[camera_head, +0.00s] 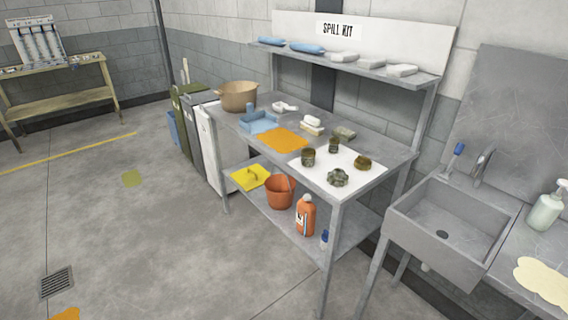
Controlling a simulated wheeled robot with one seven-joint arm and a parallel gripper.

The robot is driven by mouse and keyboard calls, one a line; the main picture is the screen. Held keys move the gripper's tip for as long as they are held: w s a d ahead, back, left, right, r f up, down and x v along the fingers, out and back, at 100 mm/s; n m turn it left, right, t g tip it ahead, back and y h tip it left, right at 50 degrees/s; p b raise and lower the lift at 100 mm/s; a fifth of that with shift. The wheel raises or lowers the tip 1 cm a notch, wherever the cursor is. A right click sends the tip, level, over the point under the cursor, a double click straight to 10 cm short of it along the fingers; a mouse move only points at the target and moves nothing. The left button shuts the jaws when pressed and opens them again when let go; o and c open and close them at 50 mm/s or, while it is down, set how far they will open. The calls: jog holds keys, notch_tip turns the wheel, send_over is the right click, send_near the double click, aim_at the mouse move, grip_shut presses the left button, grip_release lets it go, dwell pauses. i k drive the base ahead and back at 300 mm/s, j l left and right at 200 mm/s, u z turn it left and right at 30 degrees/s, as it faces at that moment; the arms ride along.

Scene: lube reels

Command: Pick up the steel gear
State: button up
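Several small dark metal parts sit on a white sheet (322,170) at the near right end of a grey metal workbench (392,157). The front one, a grey-green lumpy piece with a toothed-looking outline (338,177), looks most like the steel gear, but it is too small to be sure. A brownish cylindrical part (308,157) stands to its left. A smaller dark cylindrical part (333,145) is behind. A low brown-yellow part (362,162) lies at the right. My gripper is not in view.
The bench also holds an orange cloth (282,139), a blue tray (259,123), a tan pot (238,96) and a brush (312,124). A shelf (350,65) overhangs its back. A sink (447,222) stands to the right. Floor in front is open.

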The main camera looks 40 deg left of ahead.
aim_at(337, 176)
jog(key=i+u, duration=0.15)
jog(key=u, duration=1.15)
